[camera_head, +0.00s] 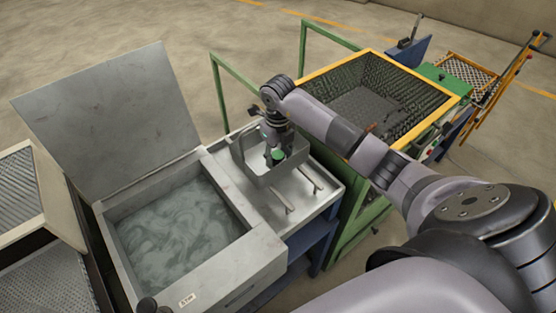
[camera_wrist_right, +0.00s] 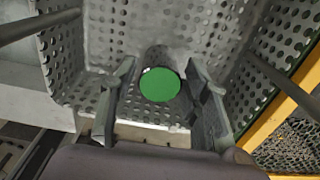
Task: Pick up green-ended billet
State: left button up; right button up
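The green-ended billet (camera_wrist_right: 160,85) stands in a perforated metal basket (camera_wrist_right: 72,62), its round green end facing the wrist camera. In the head view the green end (camera_head: 278,155) shows just below my right gripper (camera_head: 275,140), inside the grey basket (camera_head: 262,178) on the steel table. In the right wrist view my right gripper (camera_wrist_right: 160,78) has one finger on each side of the billet. Gaps show between both fingers and the billet, so it is open around it. The billet's lower part is hidden. My left gripper is not recognisable in either view.
A liquid-filled tank (camera_head: 250,262) with a raised lid (camera_head: 110,120) stands left of the basket. A yellow-rimmed mesh bin (camera_head: 433,116) in a green frame stands to the right.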

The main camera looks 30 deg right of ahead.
grip_shut()
dwell(0.3)
jog(key=shift+w+r, duration=0.1)
jog(key=shift+r, duration=0.05)
dwell(0.3)
